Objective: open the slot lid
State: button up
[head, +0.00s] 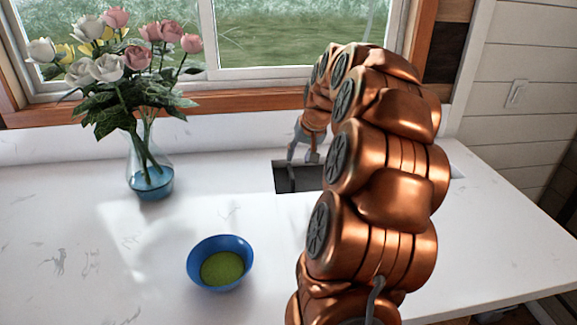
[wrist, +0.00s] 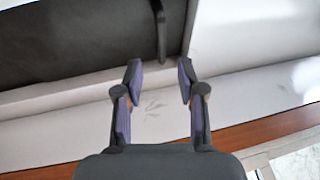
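A dark rectangular panel (head: 298,180), which looks like the slot lid, is set in the white counter, partly hidden by my arm. It also fills the upper left of the wrist view (wrist: 70,40). A thin dark bar (wrist: 161,30), which looks like its handle, stands near the panel's right end in the wrist view. My gripper (head: 303,156) is at the panel's far edge in the head view. In the wrist view my gripper (wrist: 158,72) is open and empty, its fingertips apart from the bar. I cannot tell whether the lid is raised.
A glass vase (head: 150,175) with roses stands left of the panel. A blue bowl (head: 220,243) with green contents is on the counter in front. A wooden window sill (head: 235,98) runs behind. The counter's left front is clear.

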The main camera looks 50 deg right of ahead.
aim_at(292, 172)
jog(key=p+x, duration=0.2)
jog(key=x, duration=0.5)
jog(key=shift+w+f, duration=0.1)
jog(key=shift+c, duration=0.3)
grip_shut()
